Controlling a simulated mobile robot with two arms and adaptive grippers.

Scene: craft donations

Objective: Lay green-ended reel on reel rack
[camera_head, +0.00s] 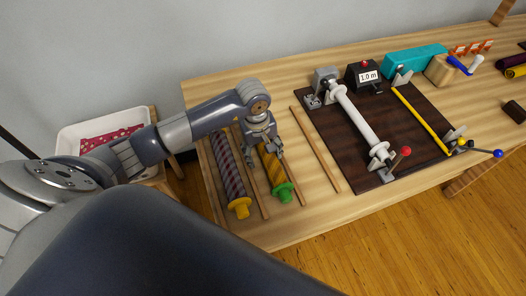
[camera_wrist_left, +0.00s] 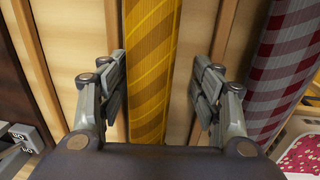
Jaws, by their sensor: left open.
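The green-ended reel (camera_head: 274,173) carries yellow striped fabric, and its green end (camera_head: 284,196) faces the front. It lies lengthwise between wooden strips of the reel rack (camera_head: 251,182) on the table. My left gripper (camera_head: 265,154) is open above the reel's far part. In the left wrist view the open fingers (camera_wrist_left: 158,85) stand on either side of the yellow cloth (camera_wrist_left: 151,40), with visible gaps between. The reel's far end is hidden by the gripper and arm. My right gripper is not in view.
A plaid reel with a yellow end (camera_head: 238,208) lies left of it and also shows in the left wrist view (camera_wrist_left: 287,65). One rack lane to the right (camera_head: 300,165) is empty. A dark board (camera_head: 335,150) with a white roller (camera_head: 358,118) stands further right.

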